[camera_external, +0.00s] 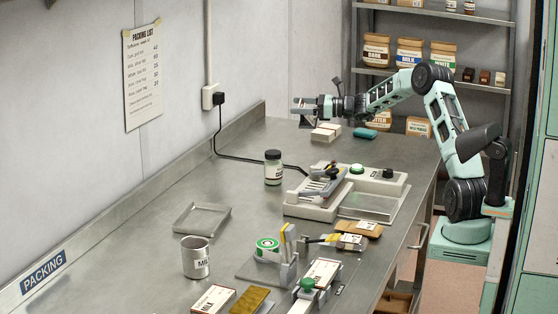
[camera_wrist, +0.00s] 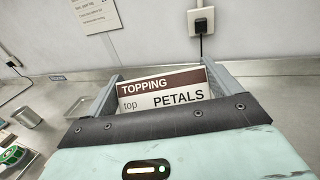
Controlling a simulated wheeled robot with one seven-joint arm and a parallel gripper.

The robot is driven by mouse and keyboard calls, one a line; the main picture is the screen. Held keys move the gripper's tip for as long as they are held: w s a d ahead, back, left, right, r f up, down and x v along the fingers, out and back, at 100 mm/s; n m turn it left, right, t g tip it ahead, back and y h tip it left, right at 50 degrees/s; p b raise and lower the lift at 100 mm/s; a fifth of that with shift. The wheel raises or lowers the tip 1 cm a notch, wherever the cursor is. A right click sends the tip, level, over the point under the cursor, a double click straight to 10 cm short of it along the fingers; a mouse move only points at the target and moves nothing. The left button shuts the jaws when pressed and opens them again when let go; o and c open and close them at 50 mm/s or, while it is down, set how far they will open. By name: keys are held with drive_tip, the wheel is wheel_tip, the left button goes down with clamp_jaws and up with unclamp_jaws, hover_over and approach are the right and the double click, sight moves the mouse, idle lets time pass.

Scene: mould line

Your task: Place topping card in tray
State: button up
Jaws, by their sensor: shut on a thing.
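The topping card (camera_wrist: 163,90) is a white card with a brown band, reading "TOPPING" and "top PETALS". It stands upright between my gripper's (camera_wrist: 162,82) two fingers, and its lower part is hidden by the gripper body. In the external view my gripper (camera_external: 299,111) is shut on the card, above the far part of the bench; the card itself is hard to make out there. The tray (camera_external: 202,220), a shallow empty metal one, lies on the left half of the bench, well away from my gripper. The wrist view shows it small at left (camera_wrist: 80,106).
A jar (camera_external: 273,168) and a sealing machine (camera_external: 322,190) stand mid-bench. A metal can (camera_external: 196,258) stands near the tray. A cable (camera_external: 235,147) runs across the bench.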

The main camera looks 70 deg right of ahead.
drive_tip(key=w+a+n+g+y+b, duration=0.1)
drive_tip(key=w+a+n+y, duration=0.3)
drive_tip(key=a, duration=1)
drive_tip(key=w+a+g+y+b, duration=0.15)
drive_tip(key=w+a, duration=0.45)
drive_tip(key=a, duration=0.9)
drive_tip(key=w+a+n+g+y+b, duration=0.15)
drive_tip(key=w+a, duration=0.35)
drive_tip(key=a, duration=0.9)
drive_tip(key=shift+y, duration=0.4)
drive_tip(key=shift+w+d+f+p, duration=0.1)
drive_tip(key=shift+f+p, duration=0.35)
drive_tip(key=shift+f, duration=3.25)
drive_tip(key=shift+d+f+p, duration=0.1)
drive_tip(key=shift+f+p, duration=0.3)
drive_tip(key=shift+f, duration=3.25)
